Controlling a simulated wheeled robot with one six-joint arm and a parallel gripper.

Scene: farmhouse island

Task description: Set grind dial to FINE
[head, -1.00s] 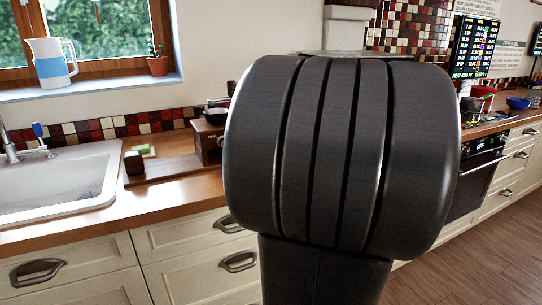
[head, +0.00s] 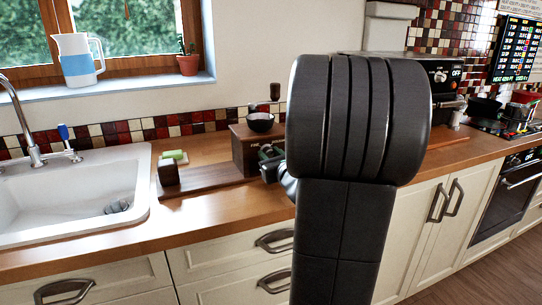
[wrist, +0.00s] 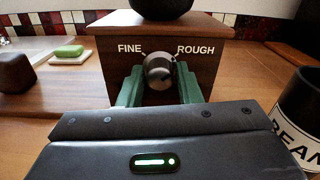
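The coffee grinder is a brown wooden box (wrist: 220,62) on the counter, with a round grey dial (wrist: 157,70) on its front. White FINE lettering is at the dial's upper left and ROUGH at its upper right. I cannot tell clearly where the dial's mark points. My gripper (wrist: 160,88) has its green fingers apart, one on each side of the dial; I cannot tell whether either touches it. In the head view the grinder (head: 242,152) is partly hidden behind my arm, and my gripper (head: 269,160) shows at its front.
A dark wooden block (wrist: 16,72) and a green sponge (wrist: 68,51) lie to the left. The white sink (head: 75,205) is further left.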

